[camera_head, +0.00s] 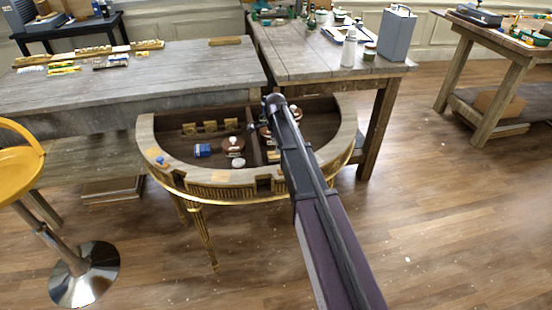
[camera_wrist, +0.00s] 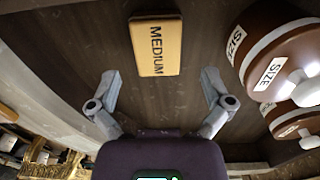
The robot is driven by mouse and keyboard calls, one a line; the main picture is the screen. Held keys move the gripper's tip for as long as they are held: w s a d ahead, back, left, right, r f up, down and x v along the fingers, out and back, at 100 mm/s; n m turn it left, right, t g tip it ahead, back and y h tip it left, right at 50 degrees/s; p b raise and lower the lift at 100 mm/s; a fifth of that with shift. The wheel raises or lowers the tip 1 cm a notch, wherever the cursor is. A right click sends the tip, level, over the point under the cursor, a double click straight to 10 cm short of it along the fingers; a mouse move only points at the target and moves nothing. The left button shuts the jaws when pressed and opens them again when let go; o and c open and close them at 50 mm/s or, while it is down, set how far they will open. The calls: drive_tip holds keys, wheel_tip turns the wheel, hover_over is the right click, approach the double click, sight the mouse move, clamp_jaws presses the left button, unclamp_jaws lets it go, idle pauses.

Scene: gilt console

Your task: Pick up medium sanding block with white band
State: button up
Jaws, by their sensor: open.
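A tan sanding block (camera_wrist: 155,45) with the black word MEDIUM lies on the dark wooden floor of the console in the wrist view. No white band shows on its visible face. My gripper (camera_wrist: 162,75) is open, with one finger on each side of the view. The block lies beyond the fingertips, roughly centred between them, and nothing is held. In the head view my arm covers part of the half-round gilt console (camera_head: 148,140), and I cannot make out the block clearly there.
Brown jars with white SIZE labels (camera_wrist: 275,68) stand close to the right of my gripper. A divider and the raised curved rim bound the space. A grey workbench (camera_head: 200,70) stands behind.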

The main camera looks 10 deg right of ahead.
sight(276, 156)
drive_tip(key=shift+s+f+b, duration=0.15)
drive_tip(key=shift+f+b, duration=2.35)
drive_tip(key=shift+f, duration=0.05)
drive_tip(key=c, duration=1.2)
drive_tip(key=shift+r, duration=0.1)
wheel_tip(276, 156, up, 10)
drive_tip(key=p, duration=1)
